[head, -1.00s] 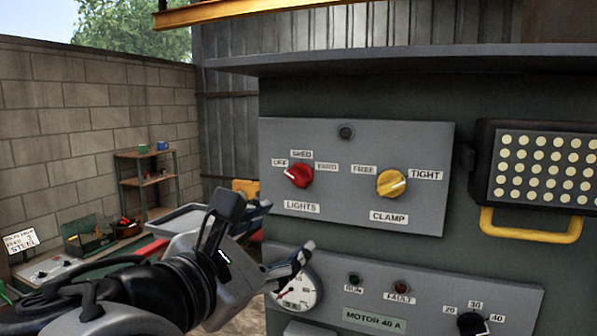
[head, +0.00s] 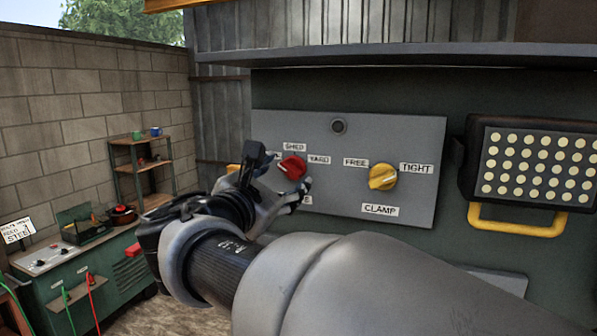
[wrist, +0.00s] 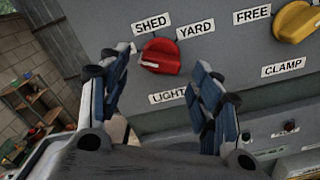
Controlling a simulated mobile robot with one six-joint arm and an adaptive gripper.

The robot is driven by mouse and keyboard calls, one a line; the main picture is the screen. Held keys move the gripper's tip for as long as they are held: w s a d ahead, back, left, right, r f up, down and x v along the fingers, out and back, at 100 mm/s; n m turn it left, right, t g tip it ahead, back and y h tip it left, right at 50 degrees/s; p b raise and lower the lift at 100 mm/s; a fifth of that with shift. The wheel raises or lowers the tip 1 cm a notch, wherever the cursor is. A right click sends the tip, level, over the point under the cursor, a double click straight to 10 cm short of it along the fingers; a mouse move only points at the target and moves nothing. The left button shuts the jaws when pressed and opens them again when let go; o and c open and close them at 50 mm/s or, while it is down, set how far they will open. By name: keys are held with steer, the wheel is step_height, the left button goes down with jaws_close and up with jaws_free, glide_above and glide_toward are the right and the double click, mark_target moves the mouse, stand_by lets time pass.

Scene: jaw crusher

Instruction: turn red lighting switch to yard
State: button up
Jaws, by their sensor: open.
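The red lighting switch (head: 292,167) is a round knob on the grey upper panel, with labels SHED above, YARD to the right and LIGHTS below. In the wrist view the red knob (wrist: 162,57) shows a white mark on its left side, pointing away from YARD toward the left label. That label is mostly hidden behind a finger. My gripper (head: 281,174) is open in front of the switch. In the wrist view my gripper (wrist: 158,68) has one finger left and one finger right of the knob, slightly low. I cannot tell whether either finger touches it.
A yellow clamp knob (head: 383,177) sits close to the right, between FREE and TIGHT. Farther right is a lamp (head: 530,163) with a yellow handle. A shelf ledge (head: 400,56) juts out above the panel. My arm hides much of the lower panel.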

mark_target(291, 170)
steer(key=shift+x, duration=1.3)
steer(key=shift+c, duration=0.3)
steer(key=c, duration=1)
